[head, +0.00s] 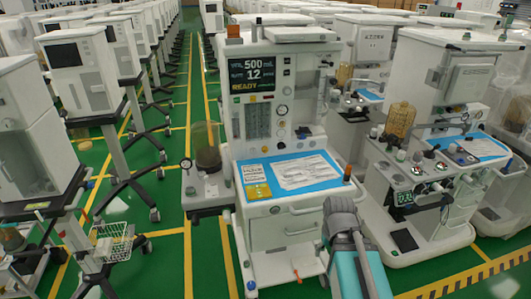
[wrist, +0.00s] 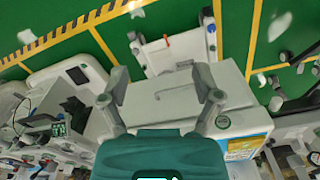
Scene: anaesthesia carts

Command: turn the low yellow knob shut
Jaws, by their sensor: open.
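No clearly yellow knob shows. A small orange handle (head: 296,274) is low on the front of the central white cart (head: 282,237), near its base. A small orange piece (wrist: 168,40) also shows in the wrist view, beyond my fingertips and apart from them; it looks like the same handle. How far it is turned is too small to tell. My gripper (wrist: 161,77) is open and empty, its two grey fingers spread over the cart's white front. In the head view my arm covers the cart's lower right side, and I cannot make out the fingers there.
A blue mat (head: 290,174) with papers lies on the cart's worktop, and an orange-brown knob (head: 347,172) stands at its right corner. Another cart (head: 430,215) stands close on the right. Green floor (head: 205,262) is free on the left, before a wire basket (head: 110,241).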

